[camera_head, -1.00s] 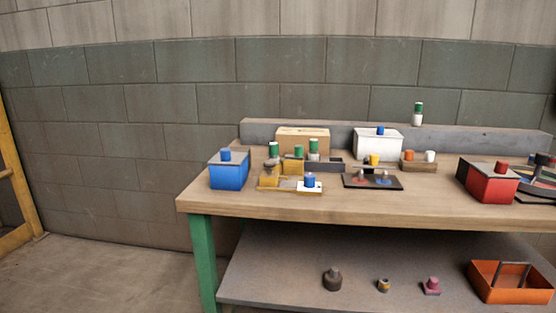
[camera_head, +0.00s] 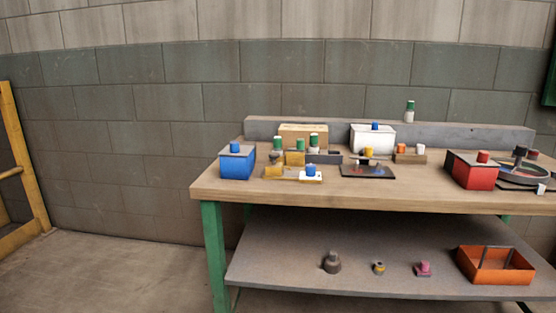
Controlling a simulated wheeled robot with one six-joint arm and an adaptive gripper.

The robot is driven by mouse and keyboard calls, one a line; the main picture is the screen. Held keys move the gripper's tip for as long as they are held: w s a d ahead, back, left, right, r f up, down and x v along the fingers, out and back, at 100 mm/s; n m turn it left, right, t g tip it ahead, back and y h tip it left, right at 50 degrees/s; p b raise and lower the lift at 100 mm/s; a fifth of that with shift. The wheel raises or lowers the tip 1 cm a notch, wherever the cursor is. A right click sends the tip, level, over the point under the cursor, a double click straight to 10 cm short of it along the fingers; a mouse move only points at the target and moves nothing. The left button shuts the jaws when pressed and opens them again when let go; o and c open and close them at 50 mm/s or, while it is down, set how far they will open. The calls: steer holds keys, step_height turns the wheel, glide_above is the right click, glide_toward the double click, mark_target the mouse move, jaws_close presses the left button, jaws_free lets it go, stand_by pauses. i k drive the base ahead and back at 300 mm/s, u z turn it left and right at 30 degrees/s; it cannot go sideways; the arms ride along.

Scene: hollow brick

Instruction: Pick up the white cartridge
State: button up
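Several white pieces could be the white cartridge, and I cannot tell which one it is. A small white cylinder (camera_head: 420,149) stands beside an orange one (camera_head: 401,148) in a low brown holder (camera_head: 410,158) toward the back of the bench. A white block with a blue knob (camera_head: 311,176) sits near the front left. A small white piece (camera_head: 541,189) lies at the right edge of the view. My gripper is not in view.
The wooden bench (camera_head: 400,197) also holds a blue box (camera_head: 237,162), a white box (camera_head: 372,139), a red box (camera_head: 471,172) and a dark tray (camera_head: 367,172). An orange tote (camera_head: 496,267) and small parts sit on the lower shelf. The floor at left is clear beside a yellow frame (camera_head: 24,172).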

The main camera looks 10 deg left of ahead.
mark_target(277, 140)
steer(key=u, duration=1.15)
steer(key=i, duration=0.65)
steer(key=z, duration=0.3)
